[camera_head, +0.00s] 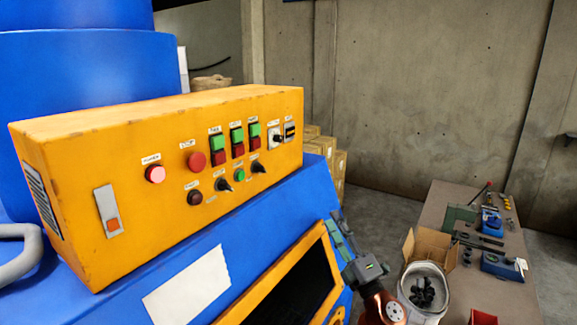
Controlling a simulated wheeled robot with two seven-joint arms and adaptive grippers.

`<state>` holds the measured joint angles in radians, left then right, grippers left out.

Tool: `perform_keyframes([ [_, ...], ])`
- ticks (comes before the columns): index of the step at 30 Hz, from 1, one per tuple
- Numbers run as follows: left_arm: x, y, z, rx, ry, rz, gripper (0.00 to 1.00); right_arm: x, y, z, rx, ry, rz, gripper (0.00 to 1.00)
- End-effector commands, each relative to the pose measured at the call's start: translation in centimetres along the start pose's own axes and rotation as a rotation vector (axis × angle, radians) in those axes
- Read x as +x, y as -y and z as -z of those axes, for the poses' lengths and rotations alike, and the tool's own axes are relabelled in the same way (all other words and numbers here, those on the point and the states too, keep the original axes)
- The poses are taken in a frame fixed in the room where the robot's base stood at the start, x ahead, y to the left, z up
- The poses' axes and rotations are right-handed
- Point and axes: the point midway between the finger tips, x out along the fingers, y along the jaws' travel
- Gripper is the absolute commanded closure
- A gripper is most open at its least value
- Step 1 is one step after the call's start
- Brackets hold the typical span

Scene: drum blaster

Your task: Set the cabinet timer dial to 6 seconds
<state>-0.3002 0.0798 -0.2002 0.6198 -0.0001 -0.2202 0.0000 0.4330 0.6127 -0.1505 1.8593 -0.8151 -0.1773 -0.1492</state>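The orange cabinet (150,215) sits on the blue machine, its control face turned towards me. At the right end of its upper row, a pale square plate carries a small dark knob, which looks like the timer dial (277,137). Its label and setting are too small to read. Beside it is a small dark-and-white module (290,131). My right gripper (338,222) is below and right of the cabinet, in front of the blue machine's right edge, apart from the dial. Its fingers overlap, so I cannot tell its opening. My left gripper is out of view.
The cabinet face also has red buttons (194,161), green-and-red switches (237,140) and black knobs (259,167). Below is an orange-framed opening (262,293). At right, a bench (450,203) holds tools, an open carton (430,245) and a round container (441,300).

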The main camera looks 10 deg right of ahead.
Motion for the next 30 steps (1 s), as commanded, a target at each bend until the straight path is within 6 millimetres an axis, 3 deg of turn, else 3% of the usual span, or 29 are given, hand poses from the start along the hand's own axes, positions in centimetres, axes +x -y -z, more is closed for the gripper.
perform_keyframes([
  [1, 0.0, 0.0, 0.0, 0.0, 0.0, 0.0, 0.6, 2.6, -3.1, 1.8, -0.114, -0.092, -0.053, 0.68],
  [6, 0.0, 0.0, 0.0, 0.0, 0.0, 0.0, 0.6, 7.9, -10.0, 7.2, -0.496, -0.372, -0.155, 0.68],
  [9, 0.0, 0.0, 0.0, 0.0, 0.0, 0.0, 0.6, 10.1, -12.8, 8.9, -0.724, -0.506, -0.169, 0.68],
  [12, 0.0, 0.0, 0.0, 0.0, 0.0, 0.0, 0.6, 11.7, -15.1, 9.2, -0.933, -0.609, -0.151, 0.68],
  [18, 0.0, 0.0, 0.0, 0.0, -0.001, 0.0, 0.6, 13.3, -18.3, 7.0, -1.213, -0.723, -0.059, 0.68],
  [22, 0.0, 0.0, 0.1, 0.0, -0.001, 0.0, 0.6, 13.6, -19.4, 5.7, -1.292, -0.752, -0.014, 0.68],
  [30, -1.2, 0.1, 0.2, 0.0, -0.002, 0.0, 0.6, 15.6, -18.8, 6.7, -1.311, -0.765, 0.001, 0.68],
])
